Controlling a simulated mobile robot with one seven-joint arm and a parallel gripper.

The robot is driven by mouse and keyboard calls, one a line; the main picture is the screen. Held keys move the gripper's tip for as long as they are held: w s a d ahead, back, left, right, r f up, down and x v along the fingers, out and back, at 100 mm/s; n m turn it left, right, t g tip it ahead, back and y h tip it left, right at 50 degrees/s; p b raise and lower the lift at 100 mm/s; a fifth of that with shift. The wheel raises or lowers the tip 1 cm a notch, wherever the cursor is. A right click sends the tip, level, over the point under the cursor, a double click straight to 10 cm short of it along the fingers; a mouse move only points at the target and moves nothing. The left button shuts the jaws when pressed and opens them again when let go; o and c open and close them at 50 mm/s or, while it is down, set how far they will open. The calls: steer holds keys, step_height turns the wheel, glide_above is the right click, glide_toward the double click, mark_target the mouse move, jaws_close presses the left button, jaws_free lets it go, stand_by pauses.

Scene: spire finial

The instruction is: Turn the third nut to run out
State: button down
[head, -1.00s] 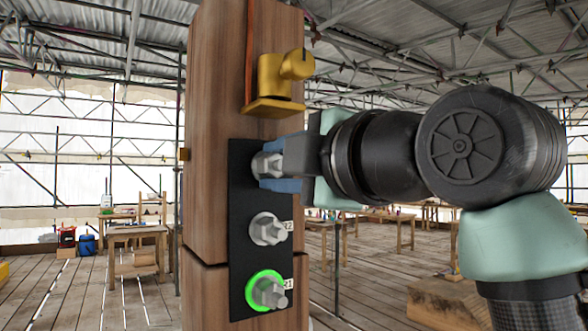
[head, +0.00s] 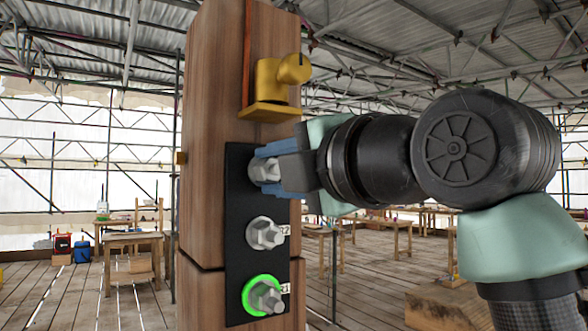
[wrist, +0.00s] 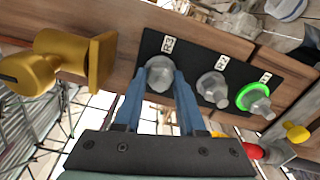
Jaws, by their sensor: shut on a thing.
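The third nut (head: 261,170), a grey hex nut, is the top one on the black plate (head: 237,215). It sits beside the R3 label in the wrist view (wrist: 158,76). My gripper (head: 266,166) is shut on it, one blue finger on each side. The fingers partly hide the nut in both views. Below it in the head view are the R2 nut (head: 265,233) and the R1 nut (head: 266,297). The R1 nut has a bright green ring around its base. Both stand clear of my fingers.
A yellow fitting (head: 272,85) juts from the wooden post (head: 215,130) just above the plate, close to my gripper. It also shows left of my fingers in the wrist view (wrist: 75,60). Work tables (head: 132,240) stand well behind on the plank floor.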

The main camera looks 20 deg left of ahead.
steer(key=shift+f, duration=0.1)
steer(key=c, duration=0.5)
jaws_free()
steer(key=b+v, duration=0.4)
steer(key=v, duration=0.9)
steer(key=shift+w, duration=0.1)
